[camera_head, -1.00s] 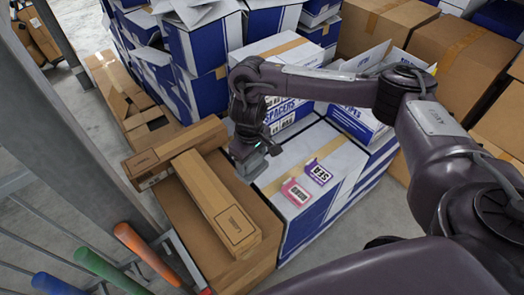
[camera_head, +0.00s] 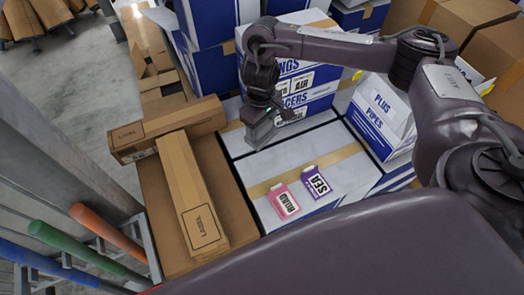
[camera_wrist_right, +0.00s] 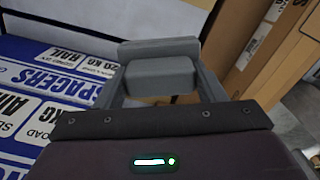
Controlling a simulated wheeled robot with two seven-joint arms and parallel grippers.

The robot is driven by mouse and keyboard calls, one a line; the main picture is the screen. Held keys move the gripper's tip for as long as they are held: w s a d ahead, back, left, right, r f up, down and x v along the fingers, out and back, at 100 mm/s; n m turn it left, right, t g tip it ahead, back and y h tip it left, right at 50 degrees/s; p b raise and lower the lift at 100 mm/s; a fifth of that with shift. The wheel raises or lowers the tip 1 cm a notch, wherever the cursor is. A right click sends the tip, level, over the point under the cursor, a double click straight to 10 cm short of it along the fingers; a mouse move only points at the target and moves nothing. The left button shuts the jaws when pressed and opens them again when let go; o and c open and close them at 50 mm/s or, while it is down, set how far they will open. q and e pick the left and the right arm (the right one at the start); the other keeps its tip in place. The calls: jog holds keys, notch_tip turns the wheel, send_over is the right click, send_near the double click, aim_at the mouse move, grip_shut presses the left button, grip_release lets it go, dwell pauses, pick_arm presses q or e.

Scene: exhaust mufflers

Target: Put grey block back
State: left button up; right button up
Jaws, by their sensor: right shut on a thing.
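My right gripper (camera_head: 264,122) is shut on a grey block (camera_head: 261,135), above the back left part of a white and blue box top (camera_head: 285,150). The wrist view also shows the grey block (camera_wrist_right: 160,78) between the grey fingers of my right gripper (camera_wrist_right: 160,70). The gripper hides part of the block in the head view, and I cannot tell its exact height above the box. My left gripper is not in view.
A pink ROAD card (camera_head: 284,201) and a purple SEA card (camera_head: 316,181) lie on the box top. Brown cartons (camera_head: 190,190) stand at its left. Stacked blue and white boxes (camera_head: 306,85) rise behind the gripper, and a PLUS PIPES box (camera_head: 382,115) stands right.

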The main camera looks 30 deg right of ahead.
notch_tip(320, 180, down, 14)
jog(key=b, duration=0.6)
jog(key=shift+f, duration=0.15)
jog(key=shift+f+b, duration=0.3)
jog(key=shift+b, duration=0.05)
jog(key=shift+f, duration=0.1)
jog(key=o, duration=1.1)
jog(key=shift+o, duration=0.2)
